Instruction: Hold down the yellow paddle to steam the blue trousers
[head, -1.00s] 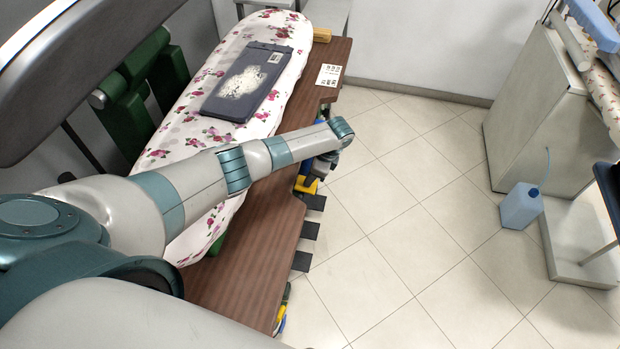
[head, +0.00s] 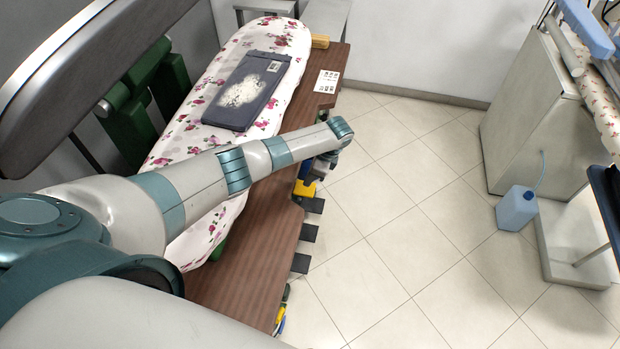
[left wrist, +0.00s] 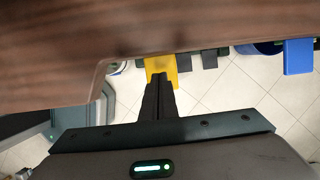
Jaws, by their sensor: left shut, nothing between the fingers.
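The dark blue trousers (head: 246,88) lie folded on the floral ironing board (head: 190,135), with a whitish patch in their middle. The yellow paddle (head: 304,189) sticks out under the brown table's right edge, partly hidden. In the left wrist view the yellow paddle (left wrist: 163,66) shows just beyond my fingertips. My left gripper (head: 320,168) is at the table edge by the paddle, small in the head view. In the left wrist view my left gripper (left wrist: 160,82) is shut and empty, its tips overlapping the paddle. I cannot tell how hard it presses. My right gripper is out of view.
Several dark grey paddles (head: 309,234) line the brown table edge (head: 262,255). A blue paddle (left wrist: 298,57) lies right of the yellow one in the wrist view. A light blue canister (head: 517,208) stands on the floor at right. The tiled floor between is clear.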

